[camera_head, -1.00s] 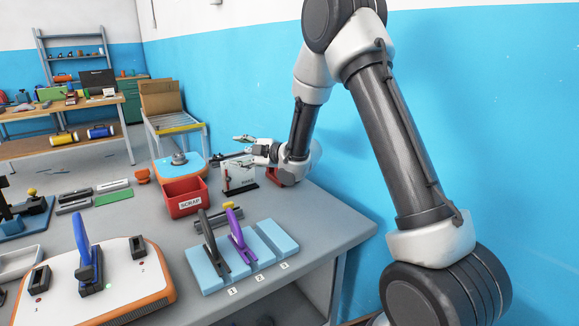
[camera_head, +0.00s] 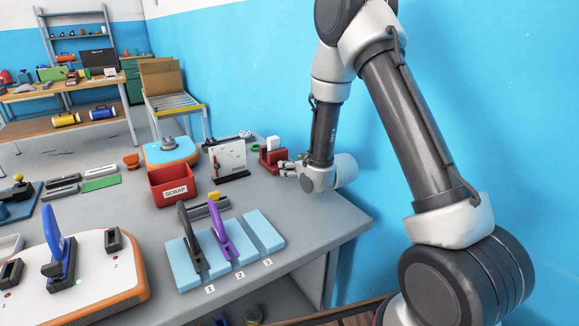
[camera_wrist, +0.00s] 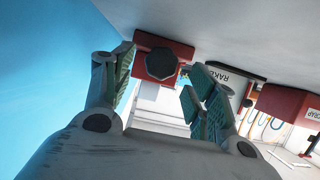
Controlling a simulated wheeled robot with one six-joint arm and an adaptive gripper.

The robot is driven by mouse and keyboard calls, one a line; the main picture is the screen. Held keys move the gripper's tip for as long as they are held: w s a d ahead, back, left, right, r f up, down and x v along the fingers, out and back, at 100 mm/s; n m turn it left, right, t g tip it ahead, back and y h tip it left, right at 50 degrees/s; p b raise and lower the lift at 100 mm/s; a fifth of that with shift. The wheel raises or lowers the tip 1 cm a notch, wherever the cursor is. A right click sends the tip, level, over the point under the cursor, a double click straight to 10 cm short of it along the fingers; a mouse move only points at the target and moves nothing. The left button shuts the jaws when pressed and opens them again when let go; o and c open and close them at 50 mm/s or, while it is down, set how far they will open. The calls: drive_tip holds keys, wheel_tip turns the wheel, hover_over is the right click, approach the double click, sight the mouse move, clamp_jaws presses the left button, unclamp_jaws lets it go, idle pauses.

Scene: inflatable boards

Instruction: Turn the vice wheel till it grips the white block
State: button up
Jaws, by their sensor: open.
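The small red vice (camera_head: 269,160) stands near the table's right edge, with the white block (camera_head: 273,143) upright in it. In the wrist view, which is upside down, the vice's red body (camera_wrist: 178,51) faces me. Its dark eight-sided wheel (camera_wrist: 161,64) lies between my fingertips. My gripper (camera_head: 285,169) is open, just right of and in front of the vice in the head view. In the wrist view my open gripper (camera_wrist: 158,77) has one finger on each side of the wheel, and I cannot tell any contact. The gap between jaws and block is not visible.
A white board (camera_head: 228,158) on a dark stand is left of the vice, with a red scrap bin (camera_head: 170,189) nearer. Blue numbered blocks (camera_head: 264,232) with clamps lie in front. The blue wall (camera_head: 450,110) is close on the right.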

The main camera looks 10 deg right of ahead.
drive_tip(key=shift+x, duration=1.6)
drive_tip(key=c, duration=1)
drive_tip(key=shift+d+m+y, duration=0.15)
drive_tip(key=shift+m+y, duration=0.45)
drive_tip(key=shift+m, duration=0.3)
drive_tip(key=shift+m+y, duration=0.5)
drive_tip(key=shift+m, duration=0.2)
drive_tip(key=o, duration=1)
drive_tip(key=shift+g, duration=0.3)
